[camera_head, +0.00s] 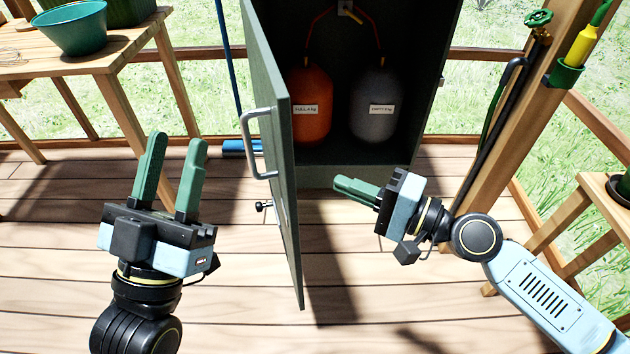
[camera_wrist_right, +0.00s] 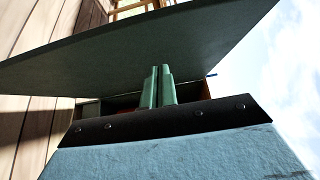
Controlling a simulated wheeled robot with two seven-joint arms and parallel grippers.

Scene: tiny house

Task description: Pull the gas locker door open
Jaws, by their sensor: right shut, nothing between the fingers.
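The gas locker door (camera_head: 272,130) stands swung wide open toward me, its edge facing the camera and its inner side to the right. Its metal bar handle (camera_head: 252,145) is on the left, outer side. A small key or latch (camera_head: 264,206) sticks out below the handle. My right gripper (camera_head: 357,190) is shut and empty, on the inner side of the door, with its fingers pointing left toward it. In the right wrist view the door panel (camera_wrist_right: 150,45) spans the picture beyond the shut fingers. My left gripper (camera_head: 176,165) is open and empty, left of the door and apart from the handle.
Inside the locker (camera_head: 350,178) stand an orange gas bottle (camera_head: 310,125) and a grey one (camera_head: 376,122). A wooden post (camera_head: 520,115) with a green tap (camera_head: 538,18) rises at the right. A table with a green bowl (camera_head: 72,30) is at the upper left. Deck floor is clear in front.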

